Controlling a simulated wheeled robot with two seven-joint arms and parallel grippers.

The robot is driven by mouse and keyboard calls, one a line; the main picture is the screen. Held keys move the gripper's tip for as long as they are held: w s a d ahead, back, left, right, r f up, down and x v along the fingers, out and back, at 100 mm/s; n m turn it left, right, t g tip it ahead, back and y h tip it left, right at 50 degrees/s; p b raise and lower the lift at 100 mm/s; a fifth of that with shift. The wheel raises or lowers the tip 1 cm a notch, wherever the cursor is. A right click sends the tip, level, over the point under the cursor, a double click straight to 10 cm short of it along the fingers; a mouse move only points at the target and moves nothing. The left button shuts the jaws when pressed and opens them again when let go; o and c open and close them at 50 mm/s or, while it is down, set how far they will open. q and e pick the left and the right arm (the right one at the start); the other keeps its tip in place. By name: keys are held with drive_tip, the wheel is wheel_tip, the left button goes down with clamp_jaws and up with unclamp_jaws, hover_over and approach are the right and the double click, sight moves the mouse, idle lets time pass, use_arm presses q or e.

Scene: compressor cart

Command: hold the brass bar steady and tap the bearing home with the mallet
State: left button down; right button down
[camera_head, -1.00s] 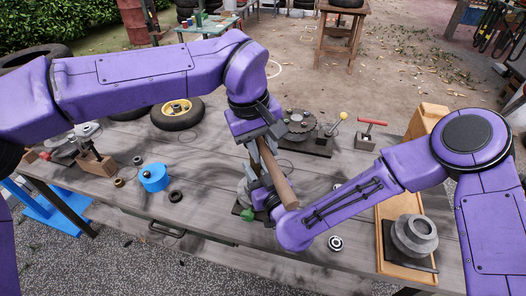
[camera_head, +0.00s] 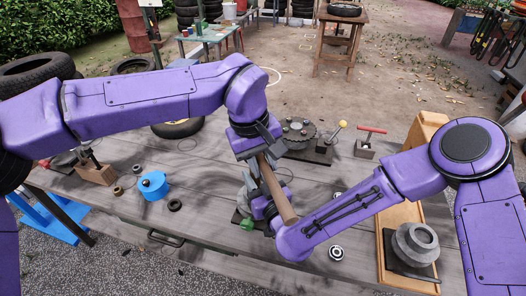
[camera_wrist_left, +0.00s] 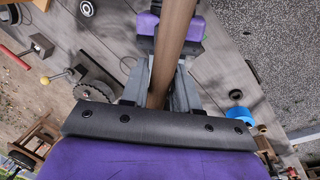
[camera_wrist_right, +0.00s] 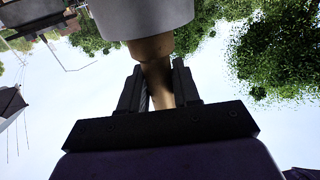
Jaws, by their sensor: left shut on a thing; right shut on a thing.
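My left gripper (camera_head: 262,150) is shut on a brown, wood-like handle (camera_head: 278,190), which I take for the mallet's. The handle slants toward me past my right gripper; no mallet head shows. My left wrist view shows the handle (camera_wrist_left: 176,30) between the fingers. My right gripper (camera_wrist_right: 158,80) is shut on a tan bar (camera_wrist_right: 159,88), probably the brass bar. A grey cylinder (camera_wrist_right: 145,14) with a tan collar adjoins the bar. In the head view, a grey part (camera_head: 243,196) shows beside my right gripper, largely hidden. I cannot make out a bearing at the bar.
A ring like a bearing (camera_head: 336,254) lies loose on the grey wooden bench (camera_head: 140,208). A stepped grey part (camera_head: 414,240) stands on the right tray. A blue pot (camera_head: 153,186), a wooden block (camera_head: 97,174) and a geared fixture (camera_head: 300,138) stand around.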

use_arm(q)
drive_tip(key=shift+s+r, duration=0.1)
drive_tip(key=shift+r, duration=0.2)
use_arm(e)
drive_tip(key=shift+r, duration=0.15)
use_arm(q)
drive_tip(key=shift+d+v, duration=0.2)
drive_tip(key=shift+v, duration=0.85)
drive_tip(key=shift+d+v, duration=0.2)
drive_tip(key=shift+v, duration=0.8)
use_arm(e)
drive_tip(key=c, duration=0.7)
unclamp_jaws()
drive_tip(key=shift+s, duration=0.1)
drive_tip(key=shift+s, duration=0.1)
